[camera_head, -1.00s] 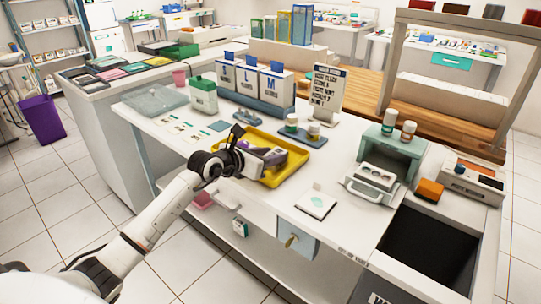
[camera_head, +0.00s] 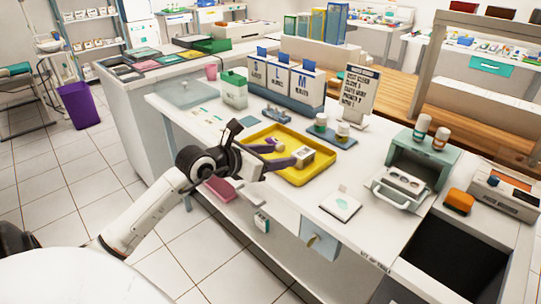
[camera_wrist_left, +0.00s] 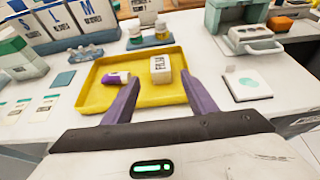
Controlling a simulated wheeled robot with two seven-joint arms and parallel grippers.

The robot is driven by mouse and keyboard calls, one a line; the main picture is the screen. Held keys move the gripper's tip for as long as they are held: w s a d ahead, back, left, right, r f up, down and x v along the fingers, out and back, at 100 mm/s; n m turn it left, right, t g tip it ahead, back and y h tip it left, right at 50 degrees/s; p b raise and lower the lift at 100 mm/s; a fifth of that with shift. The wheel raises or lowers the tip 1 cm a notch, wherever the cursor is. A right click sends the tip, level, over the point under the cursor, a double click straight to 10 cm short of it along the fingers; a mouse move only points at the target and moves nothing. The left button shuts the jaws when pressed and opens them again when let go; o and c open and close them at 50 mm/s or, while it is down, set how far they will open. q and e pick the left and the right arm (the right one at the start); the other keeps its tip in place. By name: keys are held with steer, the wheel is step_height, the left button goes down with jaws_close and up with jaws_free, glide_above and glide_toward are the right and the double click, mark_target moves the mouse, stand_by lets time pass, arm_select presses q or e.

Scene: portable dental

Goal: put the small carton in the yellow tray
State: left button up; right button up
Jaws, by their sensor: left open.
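The small carton (camera_head: 303,155), a white box with dark lettering, sits in the yellow tray (camera_head: 292,176) toward its right side. In the left wrist view the carton (camera_wrist_left: 162,70) stands on the floor of the tray (camera_wrist_left: 142,95), beyond and between my fingertips, apart from them. A smaller purple and white item (camera_wrist_left: 117,78) lies in the tray to its left. My left gripper (camera_head: 276,158) is open and empty at the tray's near edge; its two purple fingers (camera_wrist_left: 162,92) are spread wide. My right gripper is not in view.
A blue holder with white boxes (camera_head: 285,82) stands behind the tray, with a green-topped box (camera_head: 233,90) to its left. Bottles on a blue pad (camera_head: 331,138) stand close behind. A white card (camera_head: 341,205) and a green-grey device (camera_head: 415,160) are on the right.

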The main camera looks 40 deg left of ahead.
arm_select(q)
steer(key=shift+v, duration=1)
steer(key=s+d+f+n+t+h, duration=0.2)
steer(key=d+n+h, duration=0.1)
steer(key=d+n, duration=0.3)
steer(key=s+d+f+n+t+h, duration=0.1)
steer(key=s+d+n+h, duration=0.25)
steer(key=d, duration=0.45)
steer(key=s+d+f+n+g+y, duration=0.1)
steer(key=s+f+n+y, duration=0.2)
steer(key=f+n, duration=0.4)
steer(key=s+f+n+y, duration=0.2)
steer(key=f+n+y, duration=0.3)
steer(key=n, duration=0.5)
steer(key=s+d+f+n+g+h, duration=0.3)
steer(key=s+d+f+n+g, duration=0.3)
steer(key=s+f, duration=0.7)
steer(key=d+f+n, duration=0.1)
steer(key=d+n, duration=0.1)
steer(key=d, duration=0.2)
steer(key=shift+s+d+g, duration=0.2)
steer(key=shift+d+g, duration=0.05)
steer(key=shift+g, duration=0.15)
steer(key=shift+f, duration=0.1)
